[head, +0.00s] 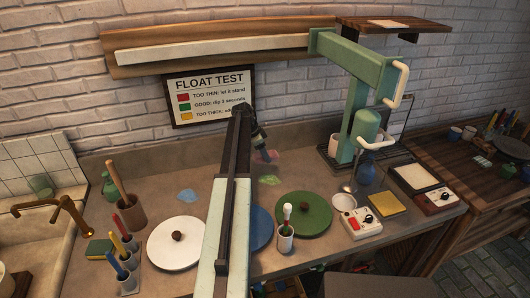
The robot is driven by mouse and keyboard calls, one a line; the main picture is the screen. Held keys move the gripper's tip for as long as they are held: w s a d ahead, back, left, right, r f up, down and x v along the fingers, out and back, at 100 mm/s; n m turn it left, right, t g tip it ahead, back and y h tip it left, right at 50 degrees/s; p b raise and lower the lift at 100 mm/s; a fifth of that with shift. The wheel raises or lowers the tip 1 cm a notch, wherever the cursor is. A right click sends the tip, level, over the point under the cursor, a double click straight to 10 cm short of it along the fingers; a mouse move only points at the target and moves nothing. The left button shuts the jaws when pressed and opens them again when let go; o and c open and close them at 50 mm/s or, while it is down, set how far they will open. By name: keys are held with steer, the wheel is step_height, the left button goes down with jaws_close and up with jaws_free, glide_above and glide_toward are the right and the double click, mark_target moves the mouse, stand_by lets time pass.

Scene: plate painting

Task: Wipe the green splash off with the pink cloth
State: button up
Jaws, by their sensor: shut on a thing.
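My gripper (266,155) is at the end of my outstretched arm, low over the back middle of the counter. It is small in the head view and its jaws are shut. A pink patch at the jaws, which looks like the pink cloth (276,155), shows just to their right; the rest is hidden by the gripper. The green splash (270,180) is a small flat irregular patch on the counter, just in front of the gripper and apart from the pink.
A light blue patch (188,196) lies left of my arm. A tall green press (358,120) rises at right. The counter around the splash is clear.

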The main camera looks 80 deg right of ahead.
steer(key=shift+w+f, duration=0.15)
steer(key=shift+w, duration=0.2)
steer(key=shift+w+f+b, duration=0.1)
steer(key=shift+f+b, duration=0.5)
steer(key=shift+b, duration=0.1)
step_height(320, 180, down, 5)
steer(key=b, duration=0.4)
steer(key=shift+w+r+b, duration=0.1)
steer(key=shift+r+b, duration=0.05)
steer(key=shift+b, duration=0.2)
steer(key=shift+f+b, duration=1)
